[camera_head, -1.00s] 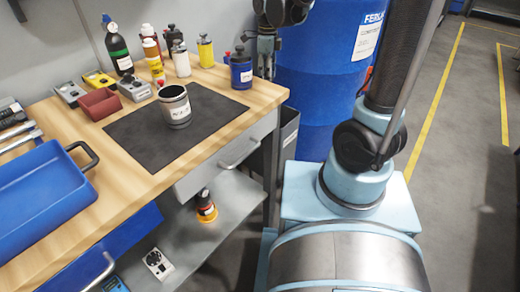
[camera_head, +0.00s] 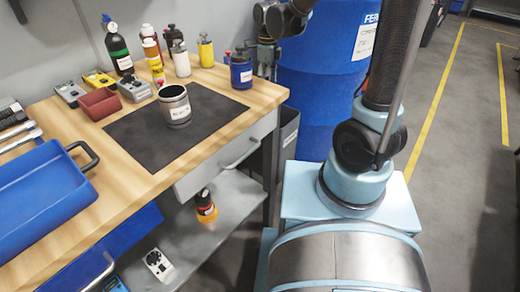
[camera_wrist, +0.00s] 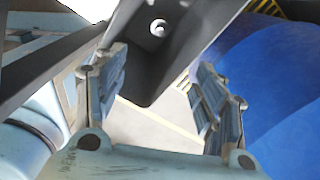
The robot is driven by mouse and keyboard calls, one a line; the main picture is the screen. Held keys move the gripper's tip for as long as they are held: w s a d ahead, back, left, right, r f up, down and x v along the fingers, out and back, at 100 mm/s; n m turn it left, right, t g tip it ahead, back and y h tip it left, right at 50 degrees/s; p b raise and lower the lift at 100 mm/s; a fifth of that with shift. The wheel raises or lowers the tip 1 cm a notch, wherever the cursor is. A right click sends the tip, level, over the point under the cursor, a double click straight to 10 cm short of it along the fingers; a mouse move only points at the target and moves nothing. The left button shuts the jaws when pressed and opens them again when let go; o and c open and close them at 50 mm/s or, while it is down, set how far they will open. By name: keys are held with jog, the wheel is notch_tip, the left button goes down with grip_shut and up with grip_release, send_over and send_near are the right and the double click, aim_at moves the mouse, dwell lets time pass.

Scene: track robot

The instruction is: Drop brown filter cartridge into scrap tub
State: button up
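My gripper (camera_head: 264,62) hangs at the top of the head view, between the bench's right end and the blue drum. In the wrist view my gripper (camera_wrist: 162,66) is open, its fingers wide apart with nothing between them. Beyond the fingertips is a dark grey bin (camera_wrist: 150,80); a small pale round part with a dark centre (camera_wrist: 158,28) shows inside it. A dark grey bin (camera_head: 289,130) with a label stands beside the bench. Whether it is the scrap tub is unclear. I cannot make out a brown filter cartridge for certain.
A labelled grey pot (camera_head: 174,107) stands on the black mat (camera_head: 135,135). A blue tray (camera_head: 40,200), a reddish box (camera_head: 100,104) and several bottles are on the bench. The blue drum (camera_head: 320,85) stands close behind the bin. An orange-and-black item (camera_head: 205,208) is on the lower shelf.

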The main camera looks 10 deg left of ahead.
jog(key=shift+r, duration=0.1)
notch_tip(320, 180, up, 12)
dwell(0.8)
